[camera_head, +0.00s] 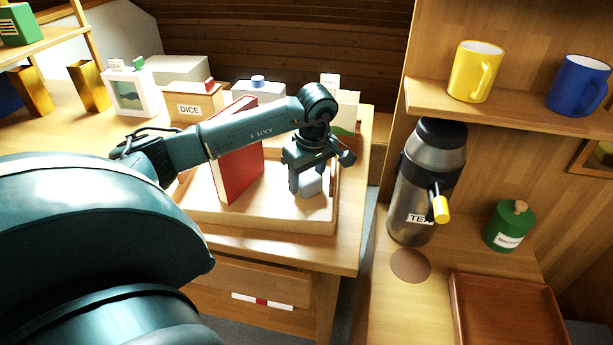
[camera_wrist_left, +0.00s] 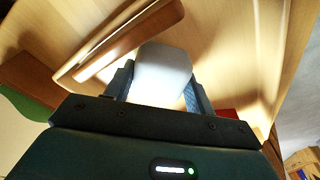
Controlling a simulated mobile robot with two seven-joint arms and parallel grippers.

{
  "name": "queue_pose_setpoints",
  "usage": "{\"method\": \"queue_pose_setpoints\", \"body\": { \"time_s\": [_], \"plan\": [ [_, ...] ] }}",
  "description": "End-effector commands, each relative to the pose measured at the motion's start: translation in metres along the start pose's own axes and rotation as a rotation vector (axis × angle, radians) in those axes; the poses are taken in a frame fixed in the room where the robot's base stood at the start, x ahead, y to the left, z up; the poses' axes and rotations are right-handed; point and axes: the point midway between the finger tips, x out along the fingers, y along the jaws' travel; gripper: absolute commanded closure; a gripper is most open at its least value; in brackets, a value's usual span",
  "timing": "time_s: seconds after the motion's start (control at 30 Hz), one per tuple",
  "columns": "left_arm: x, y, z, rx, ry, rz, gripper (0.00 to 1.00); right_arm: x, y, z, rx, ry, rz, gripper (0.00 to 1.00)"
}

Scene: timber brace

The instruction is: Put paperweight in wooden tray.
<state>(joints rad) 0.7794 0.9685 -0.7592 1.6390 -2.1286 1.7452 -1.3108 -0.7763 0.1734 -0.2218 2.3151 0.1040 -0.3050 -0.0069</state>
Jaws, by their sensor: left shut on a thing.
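The paperweight (camera_head: 311,186) is a small pale grey block with rounded edges. My left gripper (camera_head: 308,178) points down and is shut on it. In the left wrist view the paperweight (camera_wrist_left: 163,72) sits between the two fingers. It is over the right part of a light wooden tray (camera_head: 270,224) on the desk, and I cannot tell whether it touches the tray floor. A red book (camera_head: 237,160) stands upright in that tray, left of the gripper and partly behind my forearm. My right gripper is not in view.
Several boxes, one marked DICE (camera_head: 190,108), stand behind the tray. On the right are a steel flask (camera_head: 417,190), a green jar (camera_head: 508,228) and an empty reddish-brown tray (camera_head: 510,318). Yellow (camera_head: 473,72) and blue (camera_head: 578,85) mugs stand on the shelf above.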

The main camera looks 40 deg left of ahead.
Motion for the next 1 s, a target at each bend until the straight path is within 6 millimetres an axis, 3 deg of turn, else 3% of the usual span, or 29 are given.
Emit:
{"method": "queue_pose_setpoints", "body": {
  "time_s": [0.2, 0.23, 0.33, 0.67, 1.0],
  "plan": [
    [0.003, 0.000, 0.000, 0.000, 0.000, 0.002, 0.79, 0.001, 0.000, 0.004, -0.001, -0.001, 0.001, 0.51],
    [0.003, 0.000, 0.000, 0.001, 0.000, 0.000, 0.44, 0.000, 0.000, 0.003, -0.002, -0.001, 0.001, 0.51],
    [0.003, 0.000, 0.000, 0.001, 0.000, 0.000, 0.37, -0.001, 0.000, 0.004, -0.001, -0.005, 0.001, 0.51],
    [-0.005, 0.001, 0.000, 0.001, 0.000, 0.002, 0.37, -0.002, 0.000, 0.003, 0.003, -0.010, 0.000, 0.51],
    [-0.073, 0.001, 0.000, 0.002, 0.000, 0.005, 0.37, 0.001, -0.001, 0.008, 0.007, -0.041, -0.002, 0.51]
  ]
}}
